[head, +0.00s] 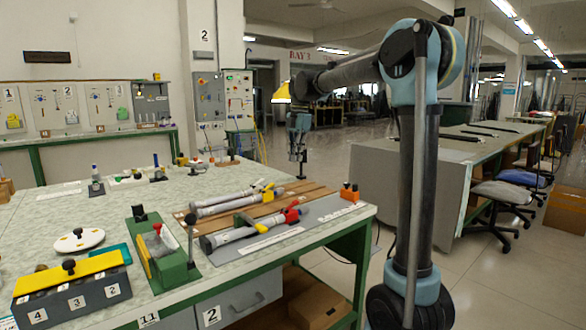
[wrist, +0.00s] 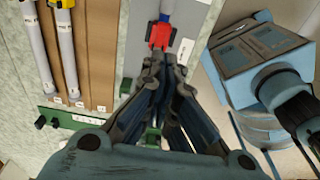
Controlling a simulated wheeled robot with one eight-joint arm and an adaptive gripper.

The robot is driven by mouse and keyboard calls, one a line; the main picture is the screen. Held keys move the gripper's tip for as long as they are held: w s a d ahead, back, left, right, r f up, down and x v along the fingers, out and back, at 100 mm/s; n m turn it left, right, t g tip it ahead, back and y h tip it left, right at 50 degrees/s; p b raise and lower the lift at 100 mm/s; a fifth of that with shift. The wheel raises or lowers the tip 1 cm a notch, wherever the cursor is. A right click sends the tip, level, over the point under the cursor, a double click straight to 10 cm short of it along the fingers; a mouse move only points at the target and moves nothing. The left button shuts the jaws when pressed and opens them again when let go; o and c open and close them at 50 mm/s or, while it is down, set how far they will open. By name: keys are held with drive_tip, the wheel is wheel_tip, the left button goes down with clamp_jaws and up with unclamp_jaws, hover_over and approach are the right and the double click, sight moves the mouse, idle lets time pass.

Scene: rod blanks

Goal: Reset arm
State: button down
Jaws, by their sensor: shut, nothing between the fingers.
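My gripper (head: 300,172) hangs with its fingers pointing down near the right end of the workbench, held in the air by my raised, bent arm. In the wrist view my gripper (wrist: 164,66) is shut and empty. A red clamp piece (wrist: 160,34) on a rod appears just past the fingertips; it does not look gripped. In the head view the red clamp (head: 291,215) sits at the end of a grey rod (head: 232,237) on a grey mat. Pale rods (head: 225,203) with yellow parts (head: 266,190) lie on a brown slatted board (head: 313,190).
The workbench (head: 170,190) also holds a green fixture (head: 165,255), a dark box with a yellow lid (head: 72,290), a white disc (head: 79,240) and an orange block (head: 349,192). A long grey bench (head: 400,190) and chairs (head: 503,195) stand to the right, with open floor between.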

drive_tip(key=shift+w+d+r, duration=0.1)
drive_tip(key=shift+w+r, duration=0.05)
drive_tip(key=shift+r, duration=0.25)
drive_tip(key=shift+d, duration=0.1)
drive_tip(key=s+d+f+m+t, duration=0.1)
drive_tip(key=s+d+f+m, duration=0.3)
drive_tip(key=s+d+m, duration=0.4)
drive_tip(key=s+d+f+m, duration=0.4)
drive_tip(key=s+d+m, duration=0.1)
drive_tip(key=s+d, duration=0.45)
drive_tip(key=s+d+f+m+t, duration=0.1)
drive_tip(key=s+d+f+m, duration=0.4)
drive_tip(key=s+f+m, duration=0.2)
drive_tip(key=s+d+f+m+t, duration=0.1)
drive_tip(key=s+d+f+m, duration=0.4)
drive_tip(key=s+f, duration=0.4)
wheel_tip(320, 180, down, 3)
drive_tip(key=shift+s+f+m+h, duration=0.15)
drive_tip(key=shift+s+m+h, duration=0.2)
drive_tip(key=shift+m, duration=0.55)
drive_tip(key=shift+a, duration=0.1)
